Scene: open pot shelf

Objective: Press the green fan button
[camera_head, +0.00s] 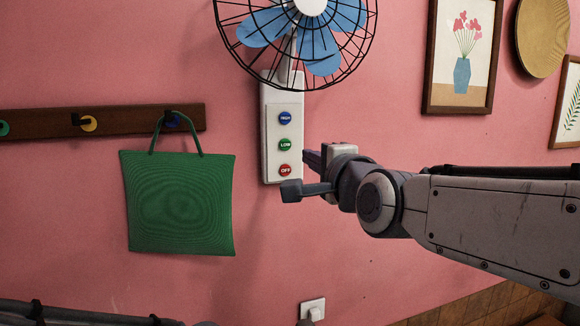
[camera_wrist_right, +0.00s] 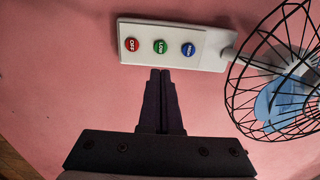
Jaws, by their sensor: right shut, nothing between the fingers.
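The green LOW button (camera_head: 285,145) is the middle one of three round buttons on the white fan panel (camera_head: 271,150) on the pink wall. It also shows in the right wrist view (camera_wrist_right: 160,47). My right gripper (camera_head: 306,158) is shut and empty just right of the panel in the head view, at about the height between the green and red buttons. In the right wrist view its fingertips (camera_wrist_right: 160,71) point at the panel edge, just below the green button in the picture. I cannot tell the gap in depth. My left arm shows only in part along the bottom edge.
The blue HIGH button (camera_head: 285,118) and red OFF button (camera_head: 285,170) flank the green one. The caged fan (camera_head: 318,52) is above. A green bag (camera_head: 180,203) hangs on a rack (camera_head: 40,123) at left. A light switch (camera_head: 313,308) is below.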

